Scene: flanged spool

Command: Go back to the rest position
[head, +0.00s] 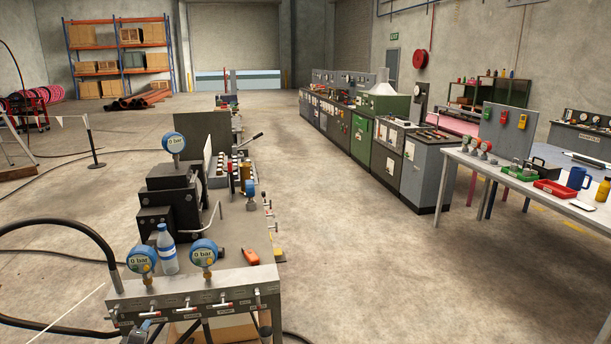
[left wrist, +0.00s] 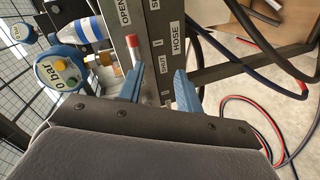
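My left gripper (left wrist: 158,76) shows in the left wrist view as two blue fingers, spread apart with nothing held between them. It is in front of the valve panel (left wrist: 161,30), which has labels such as OPEN, SHUT and HOSE. A red-tipped lever (left wrist: 133,45) is close by the left finger's tip; I cannot tell whether they touch. My right gripper is in neither view.
The panel (head: 195,292) at the bench front carries red levers and blue gauges (head: 141,259). A water bottle (head: 167,250) stands behind it. Black hoses (left wrist: 262,45) hang near my left gripper. Open floor (head: 350,250) lies right of the bench, before the grey table (head: 540,190).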

